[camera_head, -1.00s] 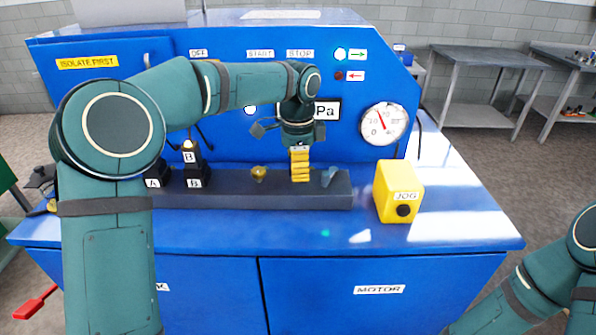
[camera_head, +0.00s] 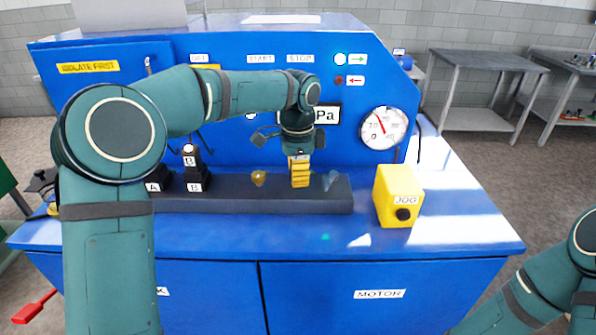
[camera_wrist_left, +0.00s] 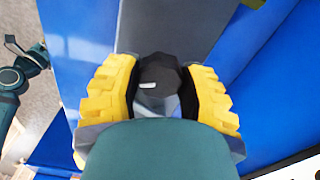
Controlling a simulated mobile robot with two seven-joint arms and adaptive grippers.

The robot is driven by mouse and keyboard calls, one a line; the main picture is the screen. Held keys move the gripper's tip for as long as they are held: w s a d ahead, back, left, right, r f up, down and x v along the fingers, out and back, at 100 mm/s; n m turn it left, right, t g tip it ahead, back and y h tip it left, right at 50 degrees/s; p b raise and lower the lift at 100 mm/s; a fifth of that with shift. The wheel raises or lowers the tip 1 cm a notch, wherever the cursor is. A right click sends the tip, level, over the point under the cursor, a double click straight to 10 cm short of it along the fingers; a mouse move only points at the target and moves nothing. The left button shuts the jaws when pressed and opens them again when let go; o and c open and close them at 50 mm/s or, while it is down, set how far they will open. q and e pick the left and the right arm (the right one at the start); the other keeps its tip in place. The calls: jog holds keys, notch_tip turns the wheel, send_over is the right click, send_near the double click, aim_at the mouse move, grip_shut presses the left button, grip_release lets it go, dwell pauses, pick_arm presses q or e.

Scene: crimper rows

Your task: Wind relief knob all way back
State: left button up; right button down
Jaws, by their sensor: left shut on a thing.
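My left gripper (camera_head: 300,182) points straight down at the dark ledge (camera_head: 230,200) on the front of the blue machine. Its yellow fingers are shut on a dark faceted knob (camera_wrist_left: 160,75) with a small white mark, seen between them in the left wrist view. In the head view the fingers hide this knob. No label on it is readable, so I cannot confirm from lettering that it is the relief knob. A round gauge (camera_head: 383,127) marked Pa nearby has its needle left of upright. My right gripper is out of view.
A small yellow-brass knob (camera_head: 258,178) stands left of my fingers, and a grey-blue fitting (camera_head: 331,181) close on their right. Black blocks marked A and B (camera_head: 194,180) stand further left. The yellow JOG box (camera_head: 398,195) is to the right. The front worktop is mostly clear.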

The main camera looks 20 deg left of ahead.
pick_arm(q)
jog(key=n+p, duration=0.2)
jog(key=n, duration=0.2)
jog(key=shift+r, duration=0.15)
jog(key=n+p, duration=0.2)
jog(key=n, duration=0.2)
jog(key=shift+n, duration=0.4)
jog(key=n+p, duration=0.1)
jog(key=n, duration=0.4)
jog(key=shift+p, duration=0.4)
jog(key=n+p, duration=0.1)
jog(key=n, duration=0.4)
jog(key=shift+f+n, duration=0.2)
jog(key=shift+n, duration=0.1)
jog(key=o, duration=1.2)
jog(key=shift+r, duration=0.1)
notch_tip(320, 180, up, 12)
jog(key=shift+f, duration=0.1)
